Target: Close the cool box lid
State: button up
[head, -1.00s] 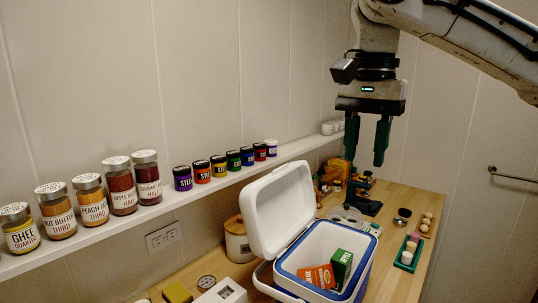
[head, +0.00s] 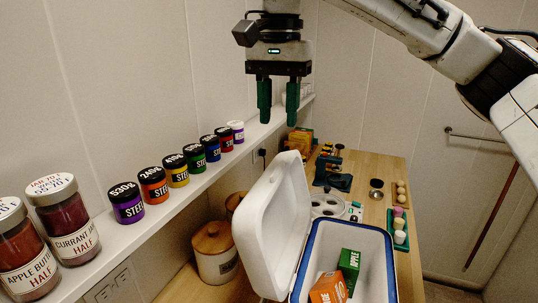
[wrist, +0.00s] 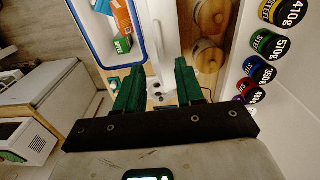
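The cool box (head: 384,245) is white with a blue rim and stands on the wooden counter. Its white lid (head: 268,225) stands open, tilted up on the left side of the box, towards the shelf. An orange carton (head: 328,288) and a green carton (head: 348,265) lie inside. My gripper (head: 278,112) points down, high above the counter and beyond the lid in the head view. Its green fingers are apart with nothing between them. In the wrist view my gripper (wrist: 160,88) is open, with the lid's edge (wrist: 162,40) and the box rim (wrist: 105,62) beyond it.
A wall shelf (head: 190,190) with jars and several lidded tins runs along the left. Lidded canisters (head: 215,255) stand between shelf and lid.

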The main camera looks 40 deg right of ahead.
aim_at(278, 167)
notch_tip(278, 167, down, 10)
jog(key=shift+r+p, duration=0.2)
jog(key=shift+p, duration=0.35)
jog(key=shift+c, duration=0.2)
grip_shut()
